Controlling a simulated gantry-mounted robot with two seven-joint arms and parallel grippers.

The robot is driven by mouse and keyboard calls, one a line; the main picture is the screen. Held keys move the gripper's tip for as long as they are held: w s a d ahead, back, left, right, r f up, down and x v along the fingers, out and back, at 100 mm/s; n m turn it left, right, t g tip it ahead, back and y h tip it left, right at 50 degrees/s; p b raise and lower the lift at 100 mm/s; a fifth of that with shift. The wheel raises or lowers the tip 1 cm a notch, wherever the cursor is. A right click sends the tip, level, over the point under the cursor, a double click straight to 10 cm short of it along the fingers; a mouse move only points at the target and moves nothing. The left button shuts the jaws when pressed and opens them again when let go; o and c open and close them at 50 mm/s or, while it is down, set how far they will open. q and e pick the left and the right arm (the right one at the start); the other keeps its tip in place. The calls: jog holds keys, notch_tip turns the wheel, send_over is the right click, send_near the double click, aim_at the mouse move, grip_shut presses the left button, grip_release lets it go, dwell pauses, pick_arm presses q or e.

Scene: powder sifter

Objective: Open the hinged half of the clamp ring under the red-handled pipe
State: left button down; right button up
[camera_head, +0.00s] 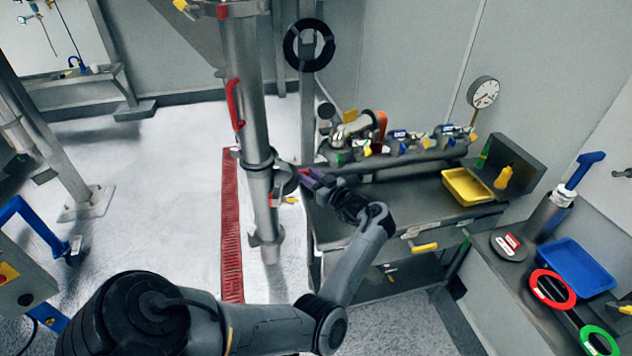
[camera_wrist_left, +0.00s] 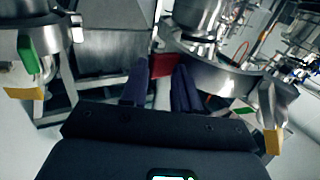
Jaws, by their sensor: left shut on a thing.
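The red-handled pipe (camera_head: 245,75) stands upright left of center in the head view, with its red handle (camera_head: 234,105) on its left side. The metal clamp ring (camera_head: 285,183) is low on the pipe and juts out to its right. The wrist view shows its curved band (camera_wrist_left: 225,78) with a red tab (camera_wrist_left: 163,65) at the near end. My left gripper (camera_head: 308,178), with dark purple fingers, is at the ring's right side. In the wrist view its fingers (camera_wrist_left: 160,88) are shut on the red tab. How far the hinged half is open I cannot tell. My right gripper is out of view.
A steel bench (camera_head: 400,197) with valves and a yellow tray (camera_head: 468,186) stands right of the pipe. A side counter with a blue tray (camera_head: 577,268) is at far right. A red floor grate (camera_head: 231,235) runs behind the pipe. Yellow-tipped latches (camera_wrist_left: 273,141) flank the gripper in the wrist view.

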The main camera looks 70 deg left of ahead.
pick_arm(q)
jog(key=shift+s+a+f+g, duration=0.15)
jog(key=shift+s+a+g, duration=0.15)
jog(key=shift+s, duration=0.3)
jog(key=c, duration=1.2)
grip_release()
jog(key=shift+d, duration=0.15)
jog(key=v, duration=0.5)
jog(key=b+v, duration=0.1)
jog(key=v, duration=0.5)
jog(key=shift+w+d+r, duration=0.15)
jog(key=shift+w+r, duration=0.1)
jog(key=shift+w, duration=0.1)
